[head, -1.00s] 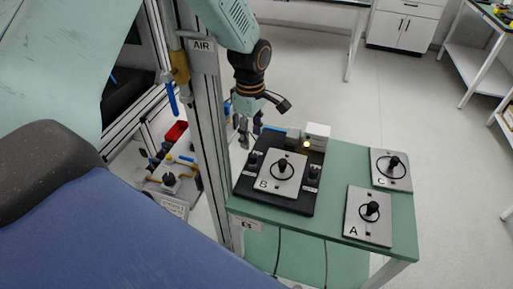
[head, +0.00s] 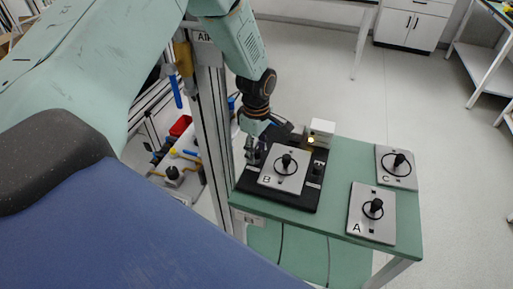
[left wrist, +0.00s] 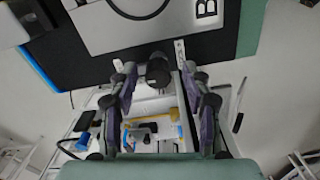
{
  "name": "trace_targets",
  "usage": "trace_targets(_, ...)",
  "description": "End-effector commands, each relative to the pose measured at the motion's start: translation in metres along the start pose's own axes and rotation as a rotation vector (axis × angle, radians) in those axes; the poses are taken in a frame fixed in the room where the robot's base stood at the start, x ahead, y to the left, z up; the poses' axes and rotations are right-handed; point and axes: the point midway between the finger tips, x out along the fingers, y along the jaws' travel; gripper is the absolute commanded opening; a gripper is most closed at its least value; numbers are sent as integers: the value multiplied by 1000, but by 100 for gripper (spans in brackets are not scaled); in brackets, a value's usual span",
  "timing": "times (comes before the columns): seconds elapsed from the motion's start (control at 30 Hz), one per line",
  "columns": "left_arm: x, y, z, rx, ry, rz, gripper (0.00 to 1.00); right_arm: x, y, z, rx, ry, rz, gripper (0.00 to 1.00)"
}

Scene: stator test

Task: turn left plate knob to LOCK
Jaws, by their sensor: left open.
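The black fixture (head: 285,202) lies on the green table and holds metal plate B (head: 272,170); plate B also shows in the left wrist view (left wrist: 150,32). The left plate knob (left wrist: 158,70) is a dark round knob at the fixture's edge, beside plate B. My left gripper (left wrist: 161,78) is open, with one finger on each side of the knob; I cannot tell if they touch it. In the head view my left gripper (head: 255,150) is over the fixture's left side and largely hides this knob. The knob's LOCK marking is not readable. My right gripper is not in view.
The right plate knob (head: 317,168) is on the fixture's other side. A white box (head: 321,130) with a lit yellow lamp (head: 311,140) stands behind. Plate A (head: 372,225) and plate C (head: 397,179) lie to the right. A metal post (head: 212,130) stands close left of the table.

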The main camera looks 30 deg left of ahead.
Motion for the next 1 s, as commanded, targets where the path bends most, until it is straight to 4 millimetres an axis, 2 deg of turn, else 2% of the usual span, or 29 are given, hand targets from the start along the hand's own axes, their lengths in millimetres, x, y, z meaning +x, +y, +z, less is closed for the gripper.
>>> trace_targets(0.07,0,1,0,0,0,0,48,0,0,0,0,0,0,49)
trace_targets(0.63,-1,1,0,-1,0,1,0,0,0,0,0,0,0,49)
trace_targets(1.0,-2,2,0,42,0,1,0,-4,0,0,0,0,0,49)
